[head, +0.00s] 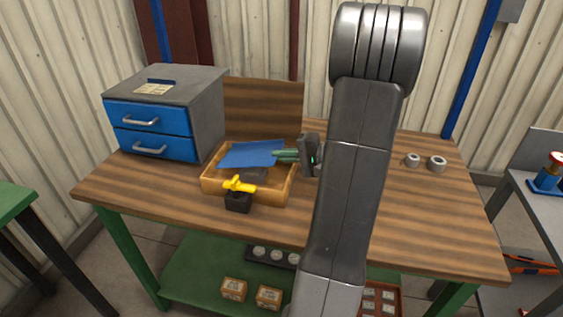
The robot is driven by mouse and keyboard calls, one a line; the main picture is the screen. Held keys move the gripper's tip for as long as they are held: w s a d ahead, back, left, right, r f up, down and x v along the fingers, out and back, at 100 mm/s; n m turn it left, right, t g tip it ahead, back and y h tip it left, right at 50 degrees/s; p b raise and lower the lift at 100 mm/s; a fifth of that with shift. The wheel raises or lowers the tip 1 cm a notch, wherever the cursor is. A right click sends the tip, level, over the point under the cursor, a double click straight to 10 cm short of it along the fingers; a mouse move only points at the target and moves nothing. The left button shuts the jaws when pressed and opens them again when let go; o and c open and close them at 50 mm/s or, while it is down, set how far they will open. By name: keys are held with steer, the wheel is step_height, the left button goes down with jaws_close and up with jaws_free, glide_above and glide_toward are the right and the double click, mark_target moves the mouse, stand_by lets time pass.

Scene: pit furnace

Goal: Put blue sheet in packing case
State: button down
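The blue sheet (250,154) is over the open wooden packing case (272,193) on the workbench. It lies slightly tilted, with a dark area beneath it inside the case. My gripper (284,156) reaches in from the right, its greenish fingers at the sheet's right edge, and looks shut on it. Whether the sheet's left and back edges touch the case is hard to tell. A wooden panel (262,108) stands upright behind the case.
A black block with a yellow handle (238,195) stands against the case's front. A grey cabinet with blue drawers (150,120) is at the left. Two metal rings (424,161) lie at the right. My arm hides the bench's middle; the bench top at right is mostly clear.

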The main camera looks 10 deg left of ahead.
step_height(320, 180, down, 2)
steer(key=shift+f, duration=0.1)
steer(key=shift+f+b, duration=0.35)
steer(key=shift+b, duration=0.15)
steer(key=shift+f, duration=0.25)
steer(key=c, duration=1.7)
jaws_free()
